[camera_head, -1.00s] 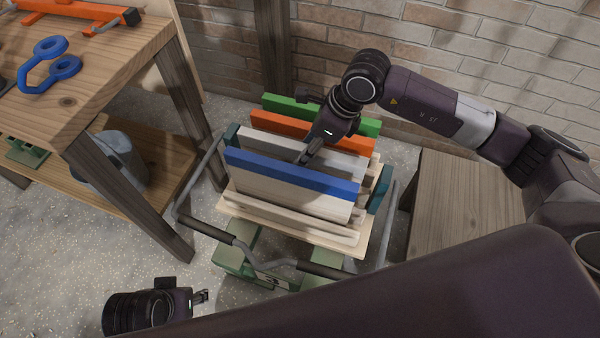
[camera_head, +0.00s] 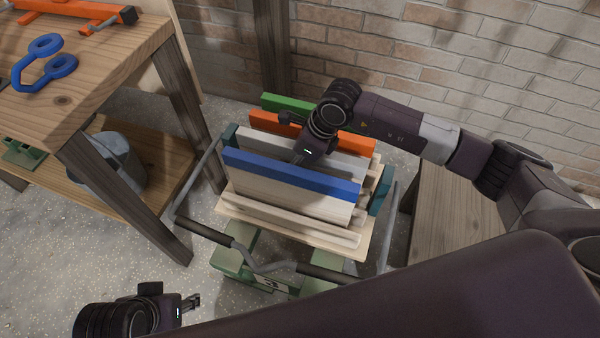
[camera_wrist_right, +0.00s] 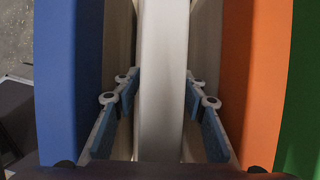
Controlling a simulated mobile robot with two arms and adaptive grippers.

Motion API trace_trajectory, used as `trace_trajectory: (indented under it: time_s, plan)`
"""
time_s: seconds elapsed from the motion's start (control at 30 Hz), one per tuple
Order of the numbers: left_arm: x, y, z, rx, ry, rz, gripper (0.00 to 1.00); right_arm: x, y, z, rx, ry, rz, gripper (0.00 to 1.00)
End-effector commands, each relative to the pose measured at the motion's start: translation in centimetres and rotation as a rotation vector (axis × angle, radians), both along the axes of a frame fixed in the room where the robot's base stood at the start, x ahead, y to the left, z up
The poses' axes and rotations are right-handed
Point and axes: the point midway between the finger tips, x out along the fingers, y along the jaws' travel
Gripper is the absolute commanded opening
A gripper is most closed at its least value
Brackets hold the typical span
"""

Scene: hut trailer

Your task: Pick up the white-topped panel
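The white-topped panel (camera_head: 348,164) stands upright in the rack, between the blue-topped panel (camera_head: 290,174) and the orange-topped panel (camera_head: 350,144). My right gripper (camera_head: 299,160) is down at the panel's middle, its fingertips hidden behind the blue-topped panel in the head view. In the right wrist view the white top (camera_wrist_right: 163,70) runs between the two open fingers of my right gripper (camera_wrist_right: 162,90), one on each side. Narrow gaps seem to remain beside it. My left gripper (camera_head: 192,302) is low at the bottom left, away from the rack; its opening is too small to judge.
A green-topped panel (camera_head: 284,104) stands at the back of the rack. The wooden cart deck (camera_head: 225,205) has grey handles around it. A workbench (camera_head: 90,90) is at the left, a wooden box (camera_head: 455,205) at the right, and a brick wall (camera_head: 480,60) behind.

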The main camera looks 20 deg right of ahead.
Motion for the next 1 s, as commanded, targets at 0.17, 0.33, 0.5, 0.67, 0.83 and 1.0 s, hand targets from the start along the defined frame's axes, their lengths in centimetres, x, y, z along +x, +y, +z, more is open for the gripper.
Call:
trace_trajectory:
  time_s: [0.17,0.33,0.5,0.67,0.83,1.0]
  plan:
    - [0.0,0.0,-0.01,0.0,0.0,0.0,0.4,-0.02,-0.01,0.01,0.0,0.0,0.0,0.17]
    - [0.0,0.0,-0.01,0.0,0.0,0.0,0.4,-0.02,-0.01,0.02,0.0,0.0,0.0,0.0]
    - [0.0,0.0,-0.01,0.0,0.0,0.0,0.4,-0.01,-0.02,0.03,0.0,0.0,0.0,0.0]
    - [0.01,0.0,-0.02,0.0,0.0,0.0,0.4,-0.01,-0.01,0.04,0.0,0.0,0.0,0.0]
    - [0.0,-0.01,0.01,0.0,0.0,0.0,0.4,0.19,0.09,0.37,0.004,-0.007,0.0,0.0]
    - [0.01,-0.01,0.06,0.0,0.0,0.0,0.4,0.21,0.09,0.6,0.005,-0.007,0.0,0.0]
